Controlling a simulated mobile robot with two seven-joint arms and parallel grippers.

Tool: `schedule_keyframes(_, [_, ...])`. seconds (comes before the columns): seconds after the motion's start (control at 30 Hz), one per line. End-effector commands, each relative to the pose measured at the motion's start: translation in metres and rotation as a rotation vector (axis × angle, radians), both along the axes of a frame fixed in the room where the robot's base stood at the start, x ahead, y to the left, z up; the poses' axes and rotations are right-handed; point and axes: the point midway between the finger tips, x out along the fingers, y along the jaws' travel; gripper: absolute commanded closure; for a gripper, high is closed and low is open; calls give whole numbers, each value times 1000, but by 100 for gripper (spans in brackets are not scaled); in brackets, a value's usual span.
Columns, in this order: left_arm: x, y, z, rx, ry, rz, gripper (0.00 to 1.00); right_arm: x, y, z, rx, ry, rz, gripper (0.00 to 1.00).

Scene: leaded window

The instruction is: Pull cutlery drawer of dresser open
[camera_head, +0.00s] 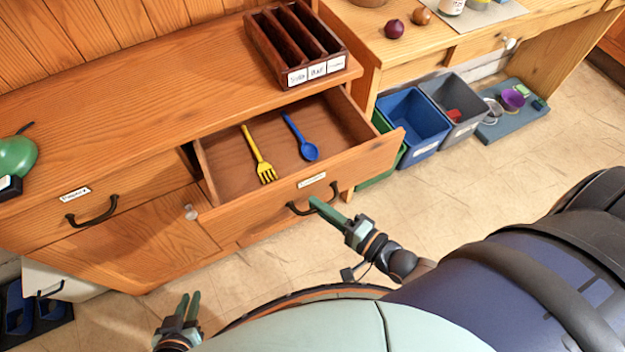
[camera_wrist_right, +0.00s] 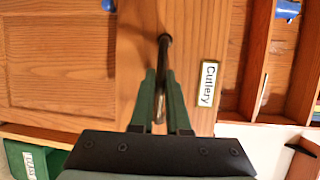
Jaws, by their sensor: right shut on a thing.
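The cutlery drawer (camera_head: 365,160) of the wooden dresser (camera_head: 150,90) stands pulled out, with its inside showing. A yellow fork (camera_head: 259,155) and a blue spoon (camera_head: 301,137) lie in it. Its front carries a dark handle (camera_head: 296,210) and a white label, which reads "Cutlery" (camera_wrist_right: 208,83) in the right wrist view. My right gripper (camera_head: 318,205) is shut on this handle, and the handle (camera_wrist_right: 164,45) runs between its green fingers in the wrist view. My left gripper (camera_head: 188,306) is low at the left, open and empty, away from the dresser.
A dark divided tray (camera_head: 262,52) with labels stands on the dresser top above the drawer. A closed drawer with its own handle (camera_head: 92,211) is at left. Blue (camera_head: 412,115) and grey (camera_head: 470,100) bins stand to the right under a table. The floor in front is clear.

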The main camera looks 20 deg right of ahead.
Motion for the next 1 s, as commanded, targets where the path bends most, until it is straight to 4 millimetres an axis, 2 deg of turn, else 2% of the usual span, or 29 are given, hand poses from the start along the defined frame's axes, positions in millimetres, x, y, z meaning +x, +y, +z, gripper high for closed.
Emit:
schedule_keyframes(0.13, [0, -1, 2, -1, 2, 0, 83, -6, -1, 0, -1, 0, 0, 100])
schedule_keyframes(0.47, [-1, -2, 2, -2, 4, -2, 83, -6, -1, 0, 0, -1, 0, 100])
schedule_keyframes(0.5, [-1, -2, 2, -3, 4, -2, 83, -6, -1, 0, 0, -1, 0, 84])
schedule_keyframes(0.73, [0, -2, 2, -3, 4, -2, 83, -6, -1, 0, 0, -1, 0, 58])
schedule_keyframes(1.0, [0, -3, 2, -3, 4, -3, 83, -7, -1, 0, 0, 0, 0, 56])
